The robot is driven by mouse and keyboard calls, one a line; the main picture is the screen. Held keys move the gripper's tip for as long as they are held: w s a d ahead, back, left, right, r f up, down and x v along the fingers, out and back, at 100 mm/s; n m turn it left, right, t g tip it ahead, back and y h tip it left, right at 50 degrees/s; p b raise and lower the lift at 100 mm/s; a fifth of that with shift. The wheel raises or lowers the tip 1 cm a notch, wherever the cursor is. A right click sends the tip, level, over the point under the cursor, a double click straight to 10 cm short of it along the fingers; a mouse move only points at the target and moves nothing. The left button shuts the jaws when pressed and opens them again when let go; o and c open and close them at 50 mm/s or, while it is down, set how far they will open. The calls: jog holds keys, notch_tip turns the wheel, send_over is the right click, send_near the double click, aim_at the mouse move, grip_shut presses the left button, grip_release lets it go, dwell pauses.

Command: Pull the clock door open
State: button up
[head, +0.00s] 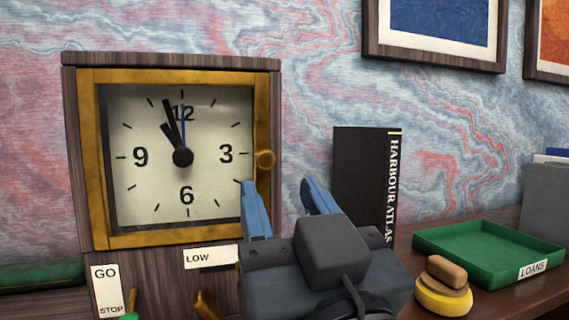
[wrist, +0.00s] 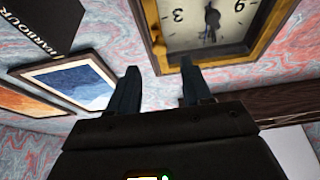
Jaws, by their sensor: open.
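The clock (head: 120,130) stands against the wall in a dark wood case. Its square door has a gold frame (head: 180,240) over a cream face with black hands, and it looks closed. The knob is not clear there.
A black book, Harbour Atlas (head: 362,180), stands right of the clock. A green tray (head: 480,250) labelled LOANS and a yellow-based stamp (head: 443,293) are at the right. GO/STOP (head: 107,290) and LOW (head: 211,257) labels with levers are below the door. Framed pictures hang on the wall.

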aim_at(266, 161)
jog(key=p+x, duration=0.2)
jog(key=x, duration=0.5)
grip_shut()
dwell(0.4)
